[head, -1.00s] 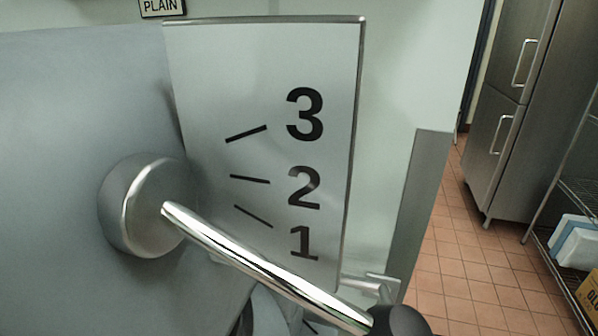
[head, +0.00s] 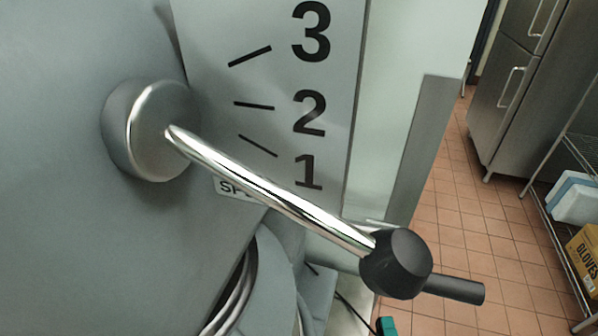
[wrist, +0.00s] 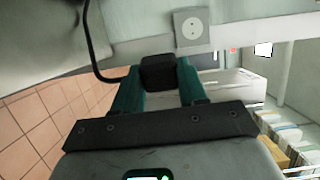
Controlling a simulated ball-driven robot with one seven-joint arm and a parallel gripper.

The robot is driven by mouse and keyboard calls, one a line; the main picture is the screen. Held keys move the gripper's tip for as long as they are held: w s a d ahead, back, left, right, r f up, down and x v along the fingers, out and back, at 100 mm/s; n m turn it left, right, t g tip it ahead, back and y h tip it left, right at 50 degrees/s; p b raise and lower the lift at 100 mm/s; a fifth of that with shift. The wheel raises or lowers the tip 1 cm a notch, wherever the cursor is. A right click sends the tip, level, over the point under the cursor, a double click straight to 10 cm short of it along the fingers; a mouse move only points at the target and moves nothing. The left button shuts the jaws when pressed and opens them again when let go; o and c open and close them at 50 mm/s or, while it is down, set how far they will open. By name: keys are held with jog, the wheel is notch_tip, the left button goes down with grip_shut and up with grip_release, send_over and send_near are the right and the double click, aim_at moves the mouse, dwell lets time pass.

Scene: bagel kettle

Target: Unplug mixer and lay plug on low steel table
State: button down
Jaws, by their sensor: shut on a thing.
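My gripper (wrist: 157,80) has two teal fingers, closed on a black plug (wrist: 158,70) in the wrist view. The plug's black cord (wrist: 91,45) loops up to the left. A grey wall socket (wrist: 191,27) shows beyond the plug, its face bare. In the head view, the grey mixer (head: 60,180) fills the left side, with its chrome speed lever (head: 270,190) and black knob. A teal bit of my gripper (head: 387,327) shows at the bottom edge, with a thin dark cord beside it. I cannot make out the low steel table for certain.
The speed plate (head: 290,100) and lever stand close in front of the head camera. A steel fridge (head: 510,85) and a wire shelf with a gloves box (head: 585,250) stand at right. Tiled floor (head: 450,200) lies open between.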

jog(key=shift+w+r, duration=0.1)
jog(key=shift+w, duration=0.05)
jog(key=shift+w+a+f+g+p, duration=0.45)
jog(key=shift+w+a+g+p, duration=0.45)
jog(key=shift+p, duration=1.3)
jog(key=shift+w+a+f+g+p, duration=0.45)
jog(key=shift+w+p, duration=0.7)
jog(key=shift+p, duration=1.05)
jog(key=shift+w+a+f+g+p, duration=0.55)
jog(key=shift+w+a+p, duration=0.4)
jog(key=shift+p, duration=1.25)
jog(key=shift+w+a+f+g+p, duration=0.2)
jog(key=shift+w+a+g+p, duration=0.05)
jog(key=shift+w+p, duration=0.3)
jog(key=shift+w+a+f+g+p, duration=0.2)
jog(key=shift+w+a+g+p, duration=0.05)
jog(key=shift+w+p, duration=0.25)
jog(key=shift+w+a+f, duration=0.1)
jog(key=shift+f, duration=0.1)
jog(key=shift+w, duration=0.1)
jog(key=shift+f, duration=0.15)
